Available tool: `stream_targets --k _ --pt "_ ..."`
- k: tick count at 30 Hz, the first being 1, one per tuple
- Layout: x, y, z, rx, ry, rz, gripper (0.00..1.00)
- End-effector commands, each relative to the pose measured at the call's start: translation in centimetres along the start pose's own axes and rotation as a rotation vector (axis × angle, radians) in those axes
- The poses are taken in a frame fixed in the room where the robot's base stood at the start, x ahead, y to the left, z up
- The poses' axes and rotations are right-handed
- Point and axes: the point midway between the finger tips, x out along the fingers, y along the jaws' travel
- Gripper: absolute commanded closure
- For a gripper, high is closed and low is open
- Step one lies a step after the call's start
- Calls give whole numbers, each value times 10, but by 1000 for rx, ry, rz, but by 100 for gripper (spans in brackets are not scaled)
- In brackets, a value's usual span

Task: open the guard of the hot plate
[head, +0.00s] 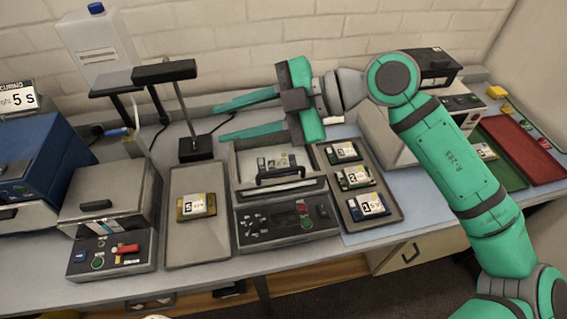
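The hot plate appears to be the grey unit (289,219) in the middle of the bench, with a button panel on its front. Its guard (270,192) looks lowered over the plate, with a black bar handle (281,176) along its front. A board with a pale label shows inside, behind the handle. My gripper (217,123) is above and behind the unit, with its two green fingers pointing left. The fingers are apart with nothing between them. They are clear of the handle.
A grey tray (184,251) with one labelled board lies left of the unit, and a tray (391,214) with three boards lies right. A black stand (195,148) rises behind, near my fingertips. A lidded box (109,190) stands farther left. My arm spans the right side.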

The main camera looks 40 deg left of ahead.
Motion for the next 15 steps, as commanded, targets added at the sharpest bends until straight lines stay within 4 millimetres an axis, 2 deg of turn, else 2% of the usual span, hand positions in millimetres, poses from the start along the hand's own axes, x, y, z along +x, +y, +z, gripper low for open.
stream_targets --k 5,9,15 --pt "-19 -17 38 128 -242 -150 71" --pt "-44 -32 65 235 -430 -240 71" --pt "-80 -46 88 353 -635 -312 71"
